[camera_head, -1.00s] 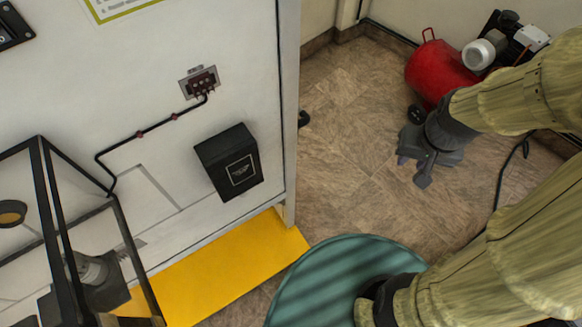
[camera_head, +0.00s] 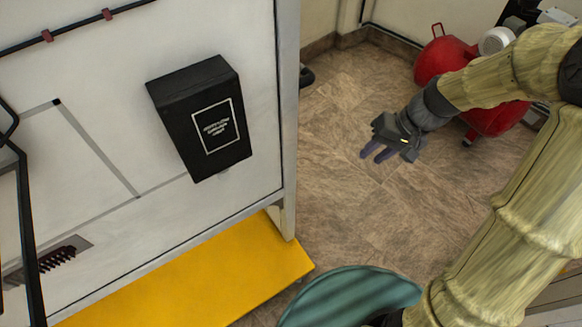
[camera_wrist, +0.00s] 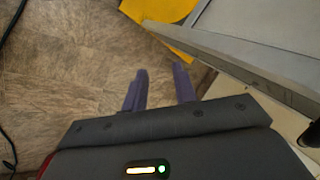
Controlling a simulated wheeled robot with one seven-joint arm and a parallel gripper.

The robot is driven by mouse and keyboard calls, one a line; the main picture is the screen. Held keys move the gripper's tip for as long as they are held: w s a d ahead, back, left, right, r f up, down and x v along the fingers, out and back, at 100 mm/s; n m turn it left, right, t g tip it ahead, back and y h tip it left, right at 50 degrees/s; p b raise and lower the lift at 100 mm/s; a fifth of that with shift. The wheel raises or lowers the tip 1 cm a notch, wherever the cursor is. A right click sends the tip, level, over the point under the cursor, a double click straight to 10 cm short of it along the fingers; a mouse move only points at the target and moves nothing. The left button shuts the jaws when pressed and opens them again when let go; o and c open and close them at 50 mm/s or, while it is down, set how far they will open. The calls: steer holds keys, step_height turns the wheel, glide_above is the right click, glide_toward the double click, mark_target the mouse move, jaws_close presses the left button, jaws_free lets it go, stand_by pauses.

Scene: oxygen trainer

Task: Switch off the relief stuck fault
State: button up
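No switch marked as the relief stuck fault can be made out in these frames. A black box (camera_head: 204,118) with a white-framed label is fixed to the white panel (camera_head: 100,120) in the head view; its lettering is too small to read. My gripper (camera_head: 373,155) is in the air to the right of the panel's edge, apart from it, with its fingers towards the lower left. In the wrist view, the two purple-grey fingers (camera_wrist: 160,70) stand apart with nothing between them, over the floor and beside the panel's metal edge (camera_wrist: 225,58).
A yellow step (camera_head: 205,285) runs along the panel's foot. A teal round top (camera_head: 350,297) stands at the bottom. A red tank (camera_head: 443,62) is behind my arm. A black frame (camera_head: 28,235) is at the left. The tiled floor (camera_head: 335,200) is open between them.

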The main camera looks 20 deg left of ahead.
steer(key=w+a+f+n+y+b, duration=0.1)
steer(key=w+a+f+y+b, duration=0.1)
steer(key=f+b, duration=0.5)
steer(key=w+a+f+n+y+b, duration=0.1)
steer(key=w+f+y+b, duration=0.4)
steer(key=b, duration=0.9)
steer(key=w+a+f+n+y+b, duration=0.1)
steer(key=w+a+f+y+b, duration=0.2)
steer(key=w+f+b, duration=0.3)
step_height(320, 180, down, 3)
steer(key=y+b, duration=0.1)
steer(key=b, duration=0.4)
steer(key=shift+a+f+n+g, duration=0.2)
steer(key=shift+a+n+g, duration=0.05)
steer(key=shift+n+g, duration=0.15)
steer(key=shift+b, duration=0.3)
steer(key=b+x, duration=0.8)
steer(key=x, duration=0.9)
steer(key=shift+a, duration=0.3)
steer(key=shift+s+d, duration=0.1)
jaws_close()
